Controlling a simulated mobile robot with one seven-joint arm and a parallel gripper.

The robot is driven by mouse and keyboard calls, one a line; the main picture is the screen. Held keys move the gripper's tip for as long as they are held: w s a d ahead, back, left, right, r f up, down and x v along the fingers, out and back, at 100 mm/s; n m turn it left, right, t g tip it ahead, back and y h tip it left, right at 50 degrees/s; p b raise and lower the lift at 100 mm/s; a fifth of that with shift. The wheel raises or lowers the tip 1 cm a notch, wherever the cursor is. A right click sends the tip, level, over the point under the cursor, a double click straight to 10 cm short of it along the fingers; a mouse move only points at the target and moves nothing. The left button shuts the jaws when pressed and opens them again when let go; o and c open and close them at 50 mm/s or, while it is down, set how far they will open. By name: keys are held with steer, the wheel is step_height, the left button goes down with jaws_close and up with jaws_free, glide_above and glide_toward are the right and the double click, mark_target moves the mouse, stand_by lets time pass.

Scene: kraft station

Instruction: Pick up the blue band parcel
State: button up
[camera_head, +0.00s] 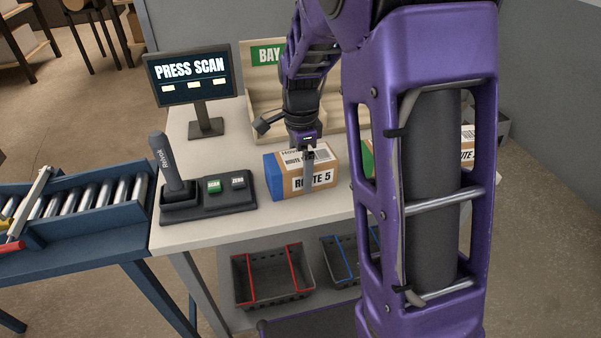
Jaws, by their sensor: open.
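The blue band parcel (274,178) is a brown box with a blue left end and white labels, one reading "ROUTE 5". It lies on the white table, to the right of the scanner. My gripper (308,172) points down at the middle of this parcel, with a finger in front of its label side. The jaws are open. The far finger is hidden, and I cannot tell whether the near finger touches the box.
A green-ended parcel (367,160) stands to the right, partly behind my purple arm. The scanner with buttons (230,192) and the monitor (190,78) are on the left. A wooden rack (262,91) stands behind. Baskets (272,277) sit below, and a roller conveyor (85,200) is far left.

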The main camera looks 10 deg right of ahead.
steer(key=shift+f, duration=0.15)
steer(key=shift+c, duration=0.2)
steer(key=c, duration=1.4)
